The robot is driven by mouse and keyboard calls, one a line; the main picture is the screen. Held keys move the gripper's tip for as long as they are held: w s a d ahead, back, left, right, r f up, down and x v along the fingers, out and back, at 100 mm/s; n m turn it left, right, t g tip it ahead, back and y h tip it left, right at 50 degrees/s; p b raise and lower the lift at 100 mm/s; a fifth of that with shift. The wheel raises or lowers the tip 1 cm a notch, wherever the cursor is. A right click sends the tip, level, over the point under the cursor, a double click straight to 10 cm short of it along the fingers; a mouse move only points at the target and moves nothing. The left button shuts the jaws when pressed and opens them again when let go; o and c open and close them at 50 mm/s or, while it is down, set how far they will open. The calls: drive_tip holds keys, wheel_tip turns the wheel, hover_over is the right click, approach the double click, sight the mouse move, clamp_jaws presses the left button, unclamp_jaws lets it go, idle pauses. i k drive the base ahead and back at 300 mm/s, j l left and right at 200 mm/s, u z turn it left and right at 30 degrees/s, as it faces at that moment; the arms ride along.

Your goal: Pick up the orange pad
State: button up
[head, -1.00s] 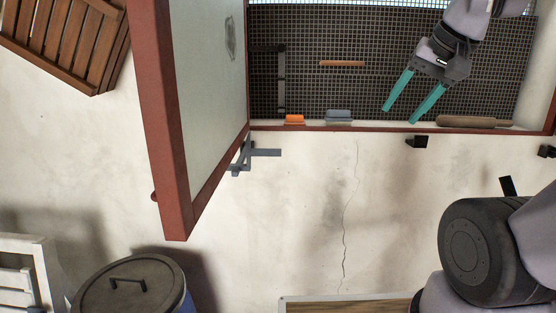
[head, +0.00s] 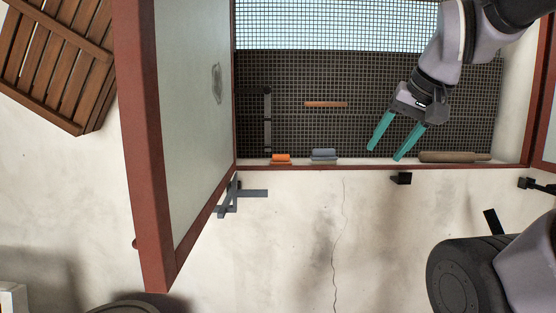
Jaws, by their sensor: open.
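The small orange pad (head: 281,158) sits at the left end of the ledge of a red-framed opening. A grey-blue pad (head: 324,155) lies on the ledge just right of it. My gripper (head: 384,146), with two teal fingers, is open and empty. It appears in the opening, to the right of both pads in the picture and apart from the orange pad. Nothing hides the orange pad.
A brown roller-shaped object (head: 455,157) lies on the ledge at right. An open red-framed panel (head: 190,110) swings out at left of the orange pad, with a grey bracket (head: 240,194) below its hinge side. A slatted wooden crate (head: 60,60) is at upper left.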

sight(278, 159)
drive_tip(key=i+l+u, duration=0.15)
drive_tip(key=u, duration=0.2)
drive_tip(key=i+l+u, duration=0.5)
drive_tip(key=u, duration=0.2)
drive_tip(key=i, duration=0.1)
